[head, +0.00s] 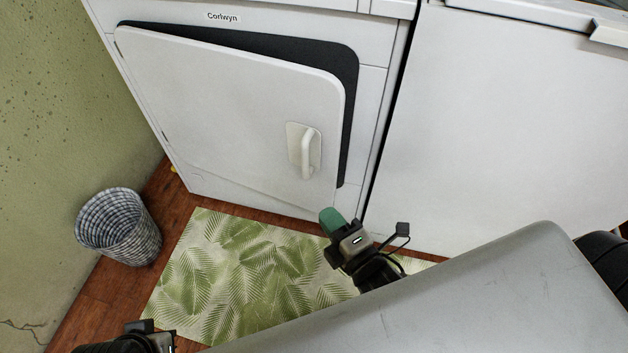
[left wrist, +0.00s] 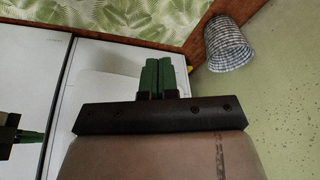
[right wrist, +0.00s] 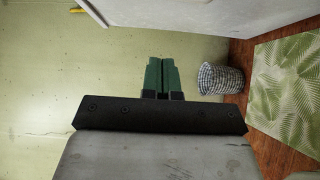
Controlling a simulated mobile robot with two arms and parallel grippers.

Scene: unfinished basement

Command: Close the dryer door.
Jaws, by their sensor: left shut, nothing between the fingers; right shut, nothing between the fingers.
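The dryer (head: 225,190) is the white machine at the left in the head view, marked Corlwyn. Its white door (head: 215,110) stands partly open, with its left edge at the hinge side. The dark opening (head: 350,80) shows along the top and right. A white handle (head: 307,152) is on the door's right part. My right gripper (head: 329,218) is near the door's lower right corner; I cannot tell if it touches. Its green fingers are shut and empty in the right wrist view (right wrist: 161,76). My left gripper (left wrist: 157,76) is shut and empty in the left wrist view.
A second white appliance (head: 500,130) stands close at the dryer's right. A checked basket (head: 120,228) stands on the floor at the left by the green wall (head: 50,130). A leaf-patterned rug (head: 245,275) lies in front of the dryer.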

